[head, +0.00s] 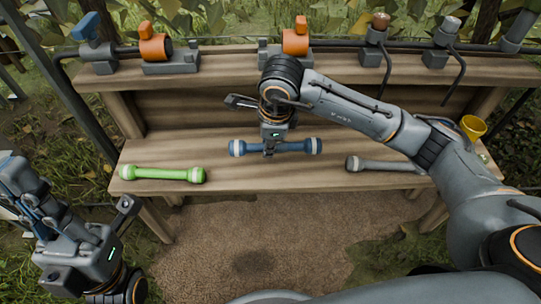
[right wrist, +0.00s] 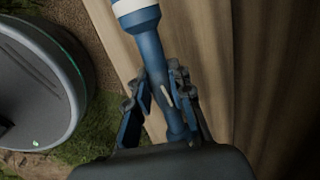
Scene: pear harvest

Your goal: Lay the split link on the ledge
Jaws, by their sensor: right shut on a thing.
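A blue link (head: 295,147) with pale bands near its ends lies level across the middle of the lower wooden shelf (head: 225,165) in the head view. My right gripper (head: 269,151) comes down from above and is shut on its bar. In the right wrist view the blue link (right wrist: 148,50) runs between the fingers (right wrist: 165,100), and a short pale mark like a split shows on its bar. I cannot tell whether it touches the shelf. A green link (head: 162,174) lies left and a grey link (head: 380,165) right. My left gripper (head: 22,185) is at the lower left, away from the links; its opening is unclear.
The upper board (head: 205,67) carries an orange-handled valve (head: 155,45), another orange one (head: 295,38), a blue-handled valve (head: 88,30) and grey fittings with bent pipes. A yellow cup (head: 473,126) stands at the right. Bare shelf lies between the green and blue links.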

